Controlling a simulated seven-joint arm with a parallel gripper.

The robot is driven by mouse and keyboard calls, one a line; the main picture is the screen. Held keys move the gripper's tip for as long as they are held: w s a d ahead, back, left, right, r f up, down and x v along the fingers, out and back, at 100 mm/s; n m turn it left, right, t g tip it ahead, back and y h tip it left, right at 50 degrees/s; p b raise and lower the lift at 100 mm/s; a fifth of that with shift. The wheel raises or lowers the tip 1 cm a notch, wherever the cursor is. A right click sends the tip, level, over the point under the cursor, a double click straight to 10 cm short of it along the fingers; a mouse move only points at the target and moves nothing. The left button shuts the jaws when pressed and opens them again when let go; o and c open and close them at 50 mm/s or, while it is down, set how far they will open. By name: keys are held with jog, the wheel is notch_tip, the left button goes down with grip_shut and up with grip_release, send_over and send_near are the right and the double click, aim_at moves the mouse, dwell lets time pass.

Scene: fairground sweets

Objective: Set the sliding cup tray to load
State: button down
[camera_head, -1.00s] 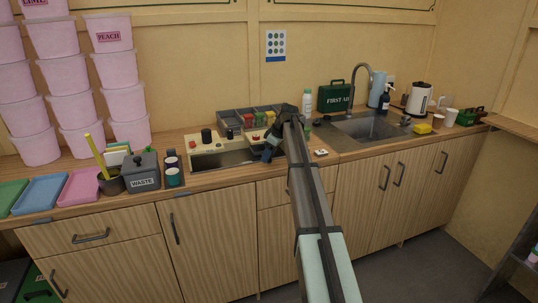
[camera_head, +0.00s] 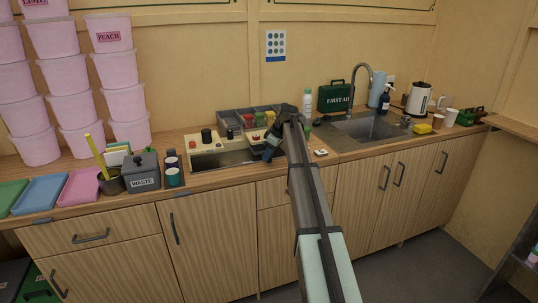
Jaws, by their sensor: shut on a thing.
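A cream-fronted machine (camera_head: 206,142) with dark knobs sits on the counter left of centre. A dark grey recessed metal part (camera_head: 225,160), which looks like the sliding cup tray, lies low along its front. My gripper (camera_head: 268,155) is at the right end of this machine, pointing down, and is shut on part of the tray. The exact grip is small and dark, and my wrist and arm hide the machine's right end. I cannot read any load mark or tell the tray's exact position.
A grey bin of coloured items (camera_head: 233,120) stands behind the machine. A grey waste box (camera_head: 143,173) and dark-lidded jars (camera_head: 172,172) stand to its left. A small white item (camera_head: 320,153) lies right of my arm, before the sink (camera_head: 370,129).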

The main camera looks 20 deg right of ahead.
jog(key=shift+a, duration=0.1)
jog(key=a, duration=1.1)
jog(key=shift+a, duration=0.15)
jog(key=c, duration=0.9)
grip_release()
jog(key=v, duration=1.3)
jog(key=shift+r, duration=0.4)
jog(key=shift+s, duration=0.1)
